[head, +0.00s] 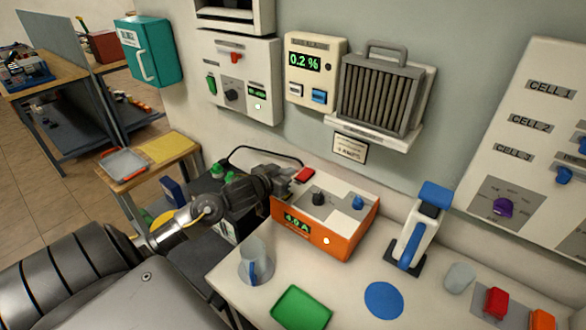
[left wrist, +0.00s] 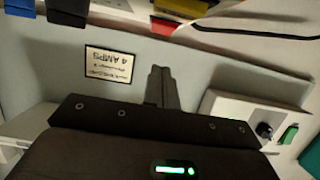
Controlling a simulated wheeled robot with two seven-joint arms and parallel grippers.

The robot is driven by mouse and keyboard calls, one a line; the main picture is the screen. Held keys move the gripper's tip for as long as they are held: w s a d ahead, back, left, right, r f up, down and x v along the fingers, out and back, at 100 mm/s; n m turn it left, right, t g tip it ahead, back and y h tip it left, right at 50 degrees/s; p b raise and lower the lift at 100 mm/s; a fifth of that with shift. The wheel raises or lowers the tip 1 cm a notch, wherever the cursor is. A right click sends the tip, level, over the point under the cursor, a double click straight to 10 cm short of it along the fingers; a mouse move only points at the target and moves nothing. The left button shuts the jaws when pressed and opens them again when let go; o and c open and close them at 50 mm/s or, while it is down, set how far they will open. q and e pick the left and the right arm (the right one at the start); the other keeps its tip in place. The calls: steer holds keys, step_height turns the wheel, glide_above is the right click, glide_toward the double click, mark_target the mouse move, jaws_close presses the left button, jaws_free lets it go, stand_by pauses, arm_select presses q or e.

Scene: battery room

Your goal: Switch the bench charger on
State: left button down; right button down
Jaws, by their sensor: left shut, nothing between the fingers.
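The bench charger is an orange box (head: 322,240) with a pale top on the white bench. Its front has a green lit display (head: 297,223), reading about 4.9 A, and a small pale lamp (head: 326,240). On top are a red switch (head: 304,175) at the back left, a black knob (head: 318,198) and a blue knob (head: 358,202). My left gripper (head: 288,178) is shut and empty, beside the red switch at the charger's back left edge. I cannot tell whether it touches. Its closed fingers show in the left wrist view (left wrist: 160,88). My right gripper is not in view.
A blue-handled white device (head: 412,235) stands to the charger's right. A clear jug (head: 255,262), green tray (head: 301,307) and blue disc (head: 384,300) lie in front.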

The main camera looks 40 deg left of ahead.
arm_select(q)
steer(key=s, duration=0.6)
steer(key=shift+s+r+b, duration=0.25)
steer(key=shift+r+b, duration=0.15)
steer(key=shift+b, duration=0.05)
